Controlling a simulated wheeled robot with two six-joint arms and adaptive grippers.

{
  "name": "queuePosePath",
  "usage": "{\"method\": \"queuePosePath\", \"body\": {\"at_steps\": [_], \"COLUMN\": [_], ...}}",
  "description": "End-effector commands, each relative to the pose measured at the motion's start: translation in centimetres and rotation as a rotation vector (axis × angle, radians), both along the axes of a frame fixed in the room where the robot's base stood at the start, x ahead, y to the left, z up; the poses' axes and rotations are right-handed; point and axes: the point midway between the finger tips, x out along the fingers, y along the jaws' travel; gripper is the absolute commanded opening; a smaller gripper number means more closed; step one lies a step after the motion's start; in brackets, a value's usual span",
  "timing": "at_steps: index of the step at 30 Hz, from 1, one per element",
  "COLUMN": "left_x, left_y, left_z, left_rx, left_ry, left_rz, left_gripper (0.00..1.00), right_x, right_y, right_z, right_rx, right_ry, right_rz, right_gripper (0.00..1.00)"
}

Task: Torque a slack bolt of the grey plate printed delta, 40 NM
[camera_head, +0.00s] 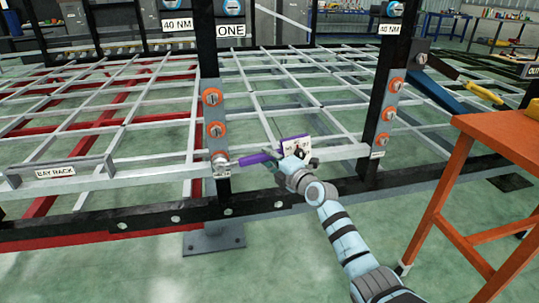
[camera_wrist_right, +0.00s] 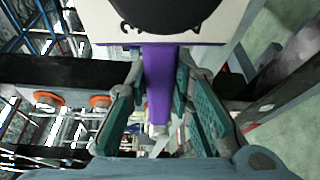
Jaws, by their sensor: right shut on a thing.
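A purple-handled torque wrench (camera_head: 256,157) lies nearly level in front of the left post. Its head is at the lowest bolt place of the left grey plate (camera_head: 203,115); I cannot tell if it is seated. That plate's upper bolts (camera_head: 212,97) and (camera_head: 216,130) have orange rings. The right post has another grey plate (camera_head: 393,97) with orange-ringed bolts. The small labels below are too small to read, so I cannot tell which is delta. My right gripper (camera_head: 293,168) is shut on the wrench handle, which shows purple between the teal fingers in the wrist view (camera_wrist_right: 157,95). My left gripper is out of view.
An orange table (camera_head: 500,126) stands at the right. A black rail (camera_head: 280,200) crosses low in front. Signs reading 40 NM (camera_head: 177,25) hang above.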

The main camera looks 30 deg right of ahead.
Motion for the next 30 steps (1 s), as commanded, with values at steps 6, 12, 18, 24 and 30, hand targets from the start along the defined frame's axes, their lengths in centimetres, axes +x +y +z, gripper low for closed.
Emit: {"method": "queuePosePath", "body": {"at_steps": [6,12,18,24,30], "left_x": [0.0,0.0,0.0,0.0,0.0], "left_y": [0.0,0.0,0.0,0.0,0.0], "left_z": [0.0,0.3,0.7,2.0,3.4], "left_rx": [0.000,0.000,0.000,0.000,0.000], "left_ry": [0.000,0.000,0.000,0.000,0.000], "left_rz": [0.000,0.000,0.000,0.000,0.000], "left_gripper": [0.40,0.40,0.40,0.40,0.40], "right_x": [0.0,0.0,0.0,-1.2,-2.8], "right_y": [0.0,0.1,0.1,0.4,0.8], "right_z": [0.0,0.3,0.8,0.9,1.0], "right_rx": [0.017,0.002,-0.033,-0.035,-0.034], "right_ry": [-0.009,-0.006,0.004,0.006,0.005], "right_rz": [0.000,0.002,0.000,0.000,0.000], "right_gripper": [0.00,0.00,0.00,0.00,0.00]}}
